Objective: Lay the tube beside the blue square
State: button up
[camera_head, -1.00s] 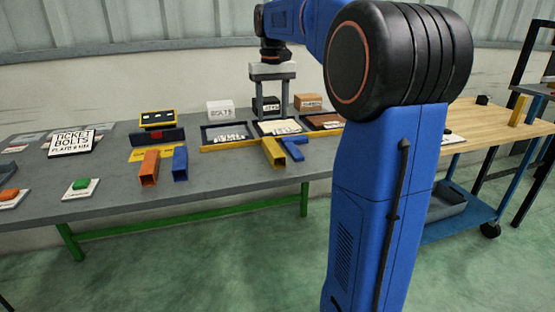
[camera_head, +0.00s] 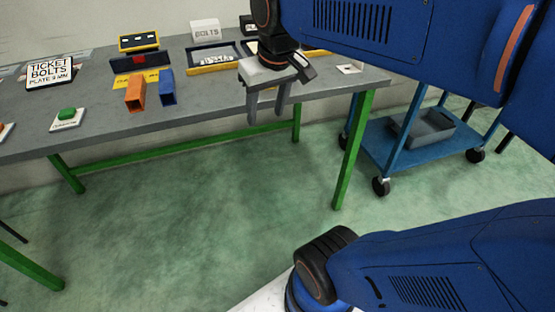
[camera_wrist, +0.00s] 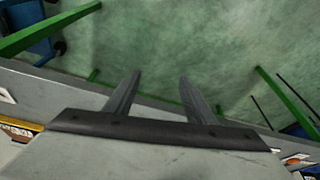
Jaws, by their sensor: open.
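An orange square tube (camera_head: 135,93) lies on the grey bench, left of a blue square tube (camera_head: 167,87). A gap separates them, and their open ends face the front edge. My gripper (camera_head: 266,117) is to the right of both, its fingers pointing down, apart from them. In the wrist view my gripper (camera_wrist: 160,95) is open and empty, with the bench edge and green floor beyond its fingers. The yellow tube seen earlier does not show now; the gripper and arm cover part of that bench area.
The bench (camera_head: 95,122) has a green button (camera_head: 67,114), a bolt ticket sign (camera_head: 49,72) and a white bolts box (camera_head: 205,31). A blue cart (camera_head: 400,150) with a grey bin (camera_head: 423,128) stands right. Bench space right of the blue tube looks clear.

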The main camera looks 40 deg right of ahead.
jog(key=s+a+f+t, duration=0.1)
jog(key=s+a+f, duration=0.1)
jog(key=s+f, duration=0.6)
jog(key=shift+a+f+n, duration=0.25)
jog(key=shift+f+n, duration=0.15)
